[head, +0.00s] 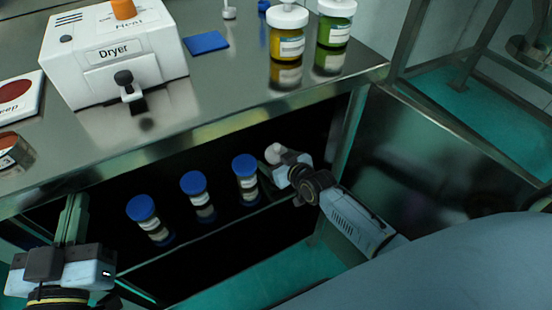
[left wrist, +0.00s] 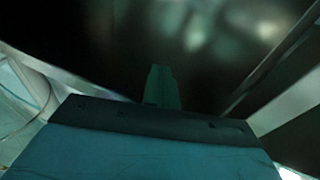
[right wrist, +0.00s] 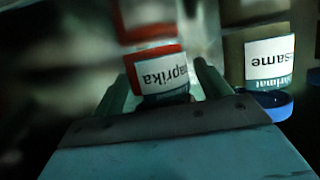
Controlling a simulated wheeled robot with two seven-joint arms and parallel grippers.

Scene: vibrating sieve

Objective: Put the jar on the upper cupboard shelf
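The jar with the "paprika" label (right wrist: 160,72) shows upside down in the right wrist view, with red contents. It is between the two fingers of my right gripper (right wrist: 163,75); whether they press on it is unclear. In the head view its white lid (head: 274,152) shows beside my right gripper (head: 279,178), inside the cupboard at shelf height. The jar's body is mostly hidden there. The cupboard shelf (head: 225,222) lies under the dark opening below the counter. My left gripper (head: 75,212) is shut and empty at the lower left; its closed fingers show in the left wrist view (left wrist: 161,88).
Several blue-lidded jars stand on the shelf, one at left (head: 150,220), one mid (head: 198,197), one at right (head: 245,180). The "sesame" jar (right wrist: 268,62) is close beside the paprika jar. The counter edge (head: 200,135) overhangs, bearing a dryer (head: 112,55) and yellow (head: 286,40) and green (head: 334,30) jars.

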